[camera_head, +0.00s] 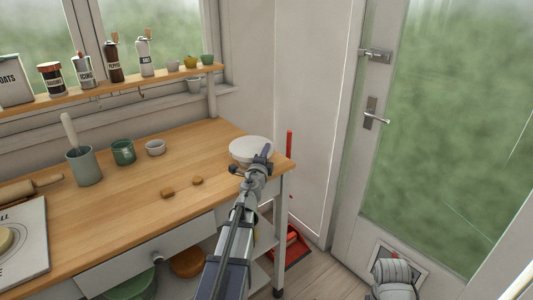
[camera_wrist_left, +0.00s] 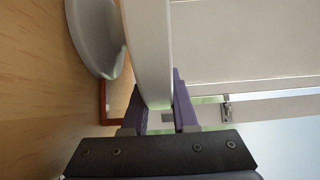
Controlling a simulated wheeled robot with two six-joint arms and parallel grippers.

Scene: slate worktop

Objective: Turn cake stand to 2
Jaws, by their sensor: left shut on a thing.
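The white cake stand (camera_head: 248,147) is at the far right corner of the wooden worktop. In the left wrist view its plate (camera_wrist_left: 147,45) shows edge-on as a pale band, with its grey foot (camera_wrist_left: 92,38) beside it on the wood. My left gripper (camera_head: 259,162) is at the near right side of the plate. In the left wrist view my left gripper (camera_wrist_left: 160,100) has its two fingers on either side of the rim and is shut on it. No number or mark on the stand can be made out.
A small bowl (camera_head: 155,147), green mug (camera_head: 123,152) and grey utensil crock (camera_head: 84,166) stand left of the cake stand. Two small brown pieces (camera_head: 167,192) lie near the front. A wall is close behind, and the worktop's right edge (camera_head: 288,165) is close by.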

